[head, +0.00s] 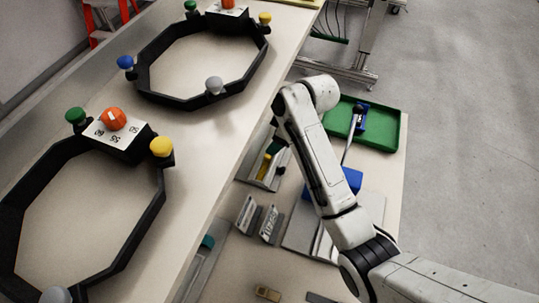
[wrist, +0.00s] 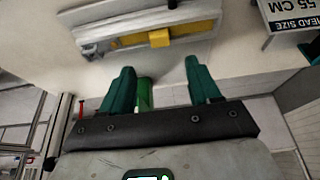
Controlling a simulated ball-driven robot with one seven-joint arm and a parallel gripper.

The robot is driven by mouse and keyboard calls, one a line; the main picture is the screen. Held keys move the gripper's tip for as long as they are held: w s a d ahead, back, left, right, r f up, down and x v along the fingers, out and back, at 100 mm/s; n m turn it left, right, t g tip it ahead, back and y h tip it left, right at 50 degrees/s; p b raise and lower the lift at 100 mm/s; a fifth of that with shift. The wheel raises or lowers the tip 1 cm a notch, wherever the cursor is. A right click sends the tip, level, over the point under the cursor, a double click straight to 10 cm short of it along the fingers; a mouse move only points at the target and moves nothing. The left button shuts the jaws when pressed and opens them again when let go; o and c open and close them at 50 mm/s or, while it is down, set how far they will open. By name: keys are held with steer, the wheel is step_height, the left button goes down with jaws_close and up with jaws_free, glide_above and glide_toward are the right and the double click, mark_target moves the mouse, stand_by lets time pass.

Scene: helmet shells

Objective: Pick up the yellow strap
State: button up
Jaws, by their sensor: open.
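In the head view a small bit of yellow (head: 265,167) shows in a bin left of my arm. My gripper (wrist: 158,70) is open, its two teal fingers spread and pointing toward the bin. The fingertips are short of the strap and nothing is held between them.
A green object (wrist: 145,94) shows between my fingers, farther back. A head size sign (wrist: 290,15) stands right of the bin. In the head view, black helmet rings (head: 150,215) lie on the upper bench, and a green tray (head: 385,132) sits right of my arm.

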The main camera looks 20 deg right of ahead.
mark_target(269, 156)
steer(key=shift+s+d+p+x, duration=0.1)
steer(key=shift+p+x, duration=0.1)
steer(key=shift+x, duration=1.05)
steer(key=shift+s+d+p+x, duration=0.1)
steer(key=shift+s+p+x, duration=0.1)
steer(key=shift+x, duration=1.05)
steer(key=shift+s+p+x, duration=0.1)
steer(key=shift+p+x, duration=0.1)
steer(key=shift+x, duration=1.05)
steer(key=shift+f, duration=0.2)
steer(key=shift+c, duration=0.3)
steer(key=c, duration=1.1)
